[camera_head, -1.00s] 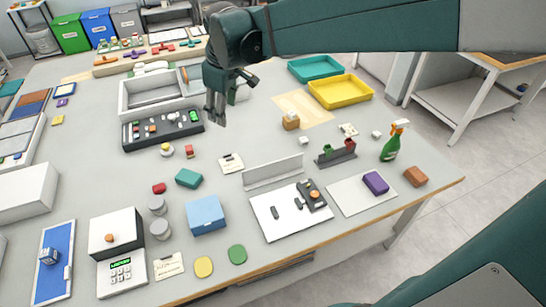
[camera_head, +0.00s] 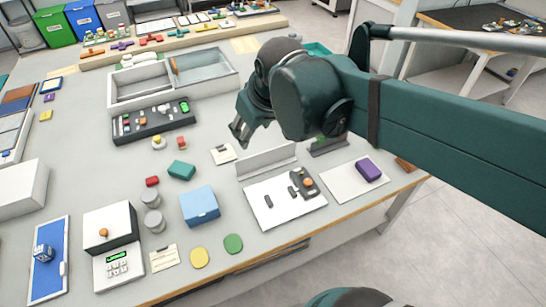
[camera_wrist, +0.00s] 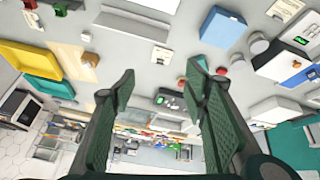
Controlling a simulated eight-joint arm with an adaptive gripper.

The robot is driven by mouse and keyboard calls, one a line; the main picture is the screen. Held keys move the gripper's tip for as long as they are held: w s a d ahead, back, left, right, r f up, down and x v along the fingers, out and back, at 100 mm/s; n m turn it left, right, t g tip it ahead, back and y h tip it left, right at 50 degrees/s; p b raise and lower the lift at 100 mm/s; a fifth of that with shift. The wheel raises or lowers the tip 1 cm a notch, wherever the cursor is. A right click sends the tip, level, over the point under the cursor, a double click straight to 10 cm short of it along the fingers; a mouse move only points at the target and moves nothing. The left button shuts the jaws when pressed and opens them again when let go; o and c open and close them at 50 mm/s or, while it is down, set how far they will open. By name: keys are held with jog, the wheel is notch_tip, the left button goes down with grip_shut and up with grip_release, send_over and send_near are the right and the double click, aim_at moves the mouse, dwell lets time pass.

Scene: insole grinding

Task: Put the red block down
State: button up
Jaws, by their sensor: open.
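A small red block (camera_head: 152,181) lies on the grey table, left of a teal block (camera_head: 181,170). A second small red piece (camera_head: 182,142) stands farther back, beside a yellow-topped knob (camera_head: 158,142). My gripper (camera_head: 239,132) is above the table, near the back of a pale upright strip (camera_head: 266,161), and apart from the red block. In the wrist view my gripper (camera_wrist: 161,76) has its two fingers spread, with nothing between them. The red block (camera_wrist: 222,71) shows there beyond the right finger, beside the partly hidden teal block.
A blue box (camera_head: 199,207) and grey cylinders (camera_head: 153,221) stand in front of the red block. A grey two-part bin (camera_head: 140,88) and a dark parts tray (camera_head: 153,122) are behind. A white board (camera_head: 285,204) lies front right.

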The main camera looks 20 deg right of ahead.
jog(key=s+d+f+m+t, duration=0.1)
jog(key=s+d+f+m, duration=0.1)
jog(key=s, duration=0.6)
jog(key=shift+s+f+m, duration=0.35)
jog(key=shift+f+m, duration=0.15)
jog(key=shift+f, duration=0.6)
